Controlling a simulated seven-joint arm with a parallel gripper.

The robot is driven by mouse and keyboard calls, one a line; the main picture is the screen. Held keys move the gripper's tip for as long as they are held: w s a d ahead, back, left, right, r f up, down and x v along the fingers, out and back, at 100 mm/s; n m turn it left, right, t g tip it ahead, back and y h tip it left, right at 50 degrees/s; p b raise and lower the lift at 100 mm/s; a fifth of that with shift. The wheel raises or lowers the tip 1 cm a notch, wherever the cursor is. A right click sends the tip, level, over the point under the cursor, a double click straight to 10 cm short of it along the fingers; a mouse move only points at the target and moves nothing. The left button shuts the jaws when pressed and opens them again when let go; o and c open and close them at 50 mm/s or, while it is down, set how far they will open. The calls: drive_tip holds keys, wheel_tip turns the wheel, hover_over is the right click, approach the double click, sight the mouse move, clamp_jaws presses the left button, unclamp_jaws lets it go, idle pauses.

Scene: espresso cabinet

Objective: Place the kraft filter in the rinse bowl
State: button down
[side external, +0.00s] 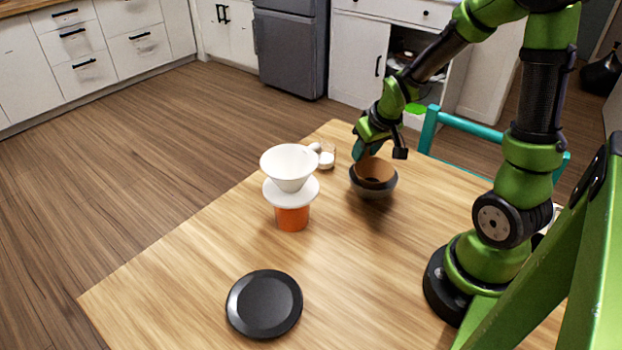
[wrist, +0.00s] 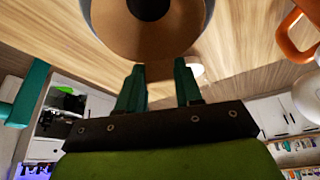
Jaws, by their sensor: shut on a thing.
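The kraft filter (side external: 376,168) is a brown paper cone, its top edge showing above the rim of the dark grey rinse bowl (side external: 373,189). The filter's lower part is hidden by the bowl. In the wrist view the filter (wrist: 145,48) fills the top middle, with the grey bowl rim (wrist: 209,14) around its sides. My gripper (side external: 360,154) is at the far left edge of the filter, just above the bowl. Its teal fingers (wrist: 160,72) are shut on the filter's near wall in the wrist view. Whether the filter touches the bowl's bottom cannot be seen.
A white dripper (side external: 289,168) stands on an orange mug (side external: 292,218) left of the bowl. A small white-filled jar (side external: 326,158) is behind it. A black round plate (side external: 264,303) lies at the front. A teal chair (side external: 480,132) stands behind the table.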

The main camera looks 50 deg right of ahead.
drive_tip(key=shift+f, duration=0.15)
drive_tip(key=c, duration=0.7)
unclamp_jaws()
drive_tip(key=shift+c, duration=0.2)
drive_tip(key=shift+s+r, duration=0.1)
drive_tip(key=shift+r, duration=0.4)
drive_tip(key=v, duration=1.1)
drive_tip(key=s+a+r+t+y, duration=0.1)
drive_tip(key=s+a+r+y, duration=0.1)
drive_tip(key=a, duration=0.5)
drive_tip(key=s+a+r+t+y, duration=0.1)
drive_tip(key=s+a+r+t, duration=0.1)
drive_tip(key=a, duration=0.6)
wheel_tip(320, 180, up, 2)
drive_tip(key=shift+s+a+r+n+y, duration=0.1)
drive_tip(key=shift+s+a+n+y, duration=0.2)
drive_tip(key=shift+s+y, duration=0.15)
